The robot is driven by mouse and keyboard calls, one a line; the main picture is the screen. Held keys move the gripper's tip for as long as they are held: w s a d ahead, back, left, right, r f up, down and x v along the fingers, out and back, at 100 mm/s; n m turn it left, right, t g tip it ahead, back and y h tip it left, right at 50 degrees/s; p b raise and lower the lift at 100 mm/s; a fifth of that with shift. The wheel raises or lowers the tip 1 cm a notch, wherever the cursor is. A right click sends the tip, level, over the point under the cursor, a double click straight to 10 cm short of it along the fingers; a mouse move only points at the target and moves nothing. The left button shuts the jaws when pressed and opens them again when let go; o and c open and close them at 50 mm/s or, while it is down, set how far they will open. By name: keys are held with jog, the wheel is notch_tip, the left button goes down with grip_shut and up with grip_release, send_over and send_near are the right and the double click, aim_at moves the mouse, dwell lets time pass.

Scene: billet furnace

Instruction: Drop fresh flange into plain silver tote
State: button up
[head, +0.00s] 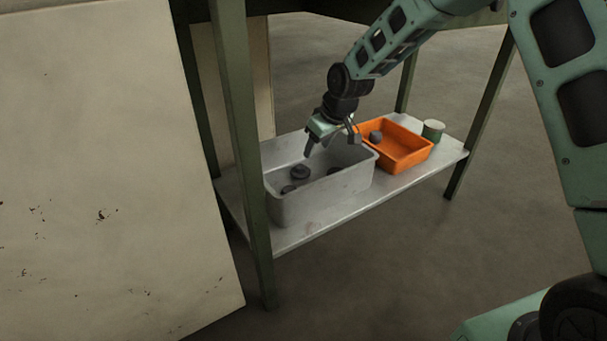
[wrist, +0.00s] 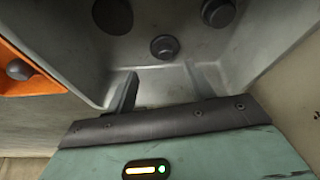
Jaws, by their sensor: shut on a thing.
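The plain silver tote (head: 318,194) stands on the left of the low shelf; its inner wall fills much of the wrist view (wrist: 70,45). My gripper (head: 332,147) is over the tote, pointing down, and its fingers (wrist: 160,88) show in the wrist view. It is shut on a flange, but the grip itself is not clear. A dark round flange (wrist: 165,47) appears between and beyond the fingertips; I cannot tell whether it touches them. Other dark round pieces (head: 299,172) (wrist: 113,15) lie in the tote.
An orange tote (head: 407,155) with a dark round piece (head: 376,137) stands right of the silver tote. A green can (head: 433,130) is beyond it. Table legs (head: 245,150) frame the shelf (head: 310,225), and a pale panel (head: 100,170) stands at left.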

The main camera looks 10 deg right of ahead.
jog(key=o, duration=1.3)
jog(key=shift+o, duration=0.2)
jog(key=p+v, duration=0.5)
jog(key=v, duration=0.2)
jog(key=shift+r, duration=0.25)
jog(key=shift+s+d, duration=0.1)
